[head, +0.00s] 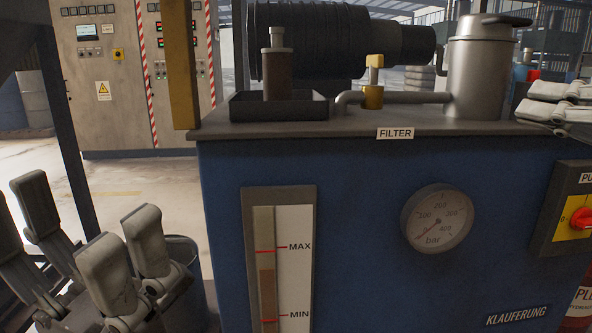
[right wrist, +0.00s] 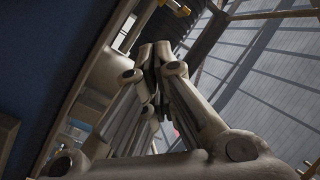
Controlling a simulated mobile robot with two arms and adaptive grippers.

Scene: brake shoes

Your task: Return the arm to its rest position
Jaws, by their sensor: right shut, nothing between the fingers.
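My right gripper (head: 535,103) comes in from the right edge in the head view, at the height of the cabinet's top. In the right wrist view its grey fingers (right wrist: 160,55) meet at their tips, shut with nothing between them. My left gripper (head: 85,238) is at the lower left of the head view, pointing up. Its grey finger pads stand apart with nothing between them, so it is open. The rest of both arms is mostly out of the head view.
A blue hydraulic cabinet (head: 365,230) fills the middle and right, with a pressure gauge (head: 438,218), a level glass (head: 280,262) and a red-knobbed switch (head: 582,219). A steel filter canister (head: 478,75) stands on top, close to my right gripper. Floor (head: 125,190) shows left of the cabinet.

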